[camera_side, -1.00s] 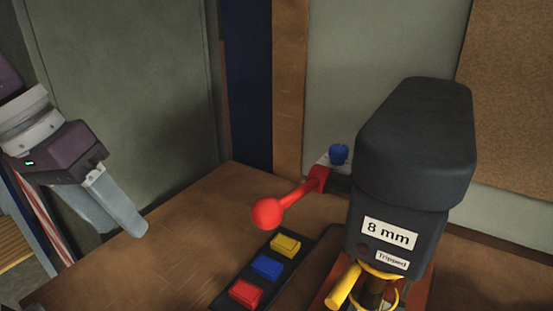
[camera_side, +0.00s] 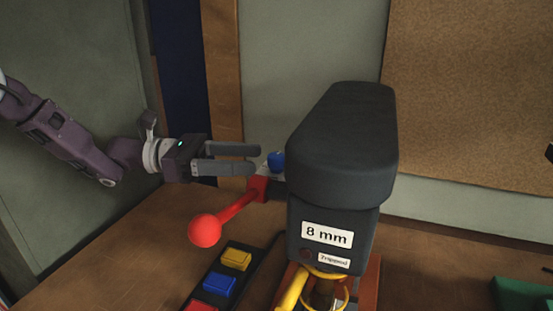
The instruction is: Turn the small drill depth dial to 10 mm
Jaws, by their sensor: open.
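The drill (camera_side: 345,150) is a dark grey machine on the table, with a label (camera_side: 327,235) reading "8 mm" and a smaller one that seems to read "Tripped". A small blue dial (camera_side: 276,161) sits at the drill's left side, above the red lever's hub. My gripper (camera_side: 259,160) comes from the left, roughly level, with two grey fingers pointing right. Its fingers are open, with a gap between them. The fingertips are close to the dial's left side in this view. I cannot tell whether they touch it or how they line up in depth.
A red lever with a round knob (camera_side: 204,230) sticks out from the drill toward the lower left, below my gripper. A black strip with yellow (camera_side: 236,259), blue (camera_side: 219,284) and red buttons lies in front. A green object (camera_side: 524,294) is at the lower right.

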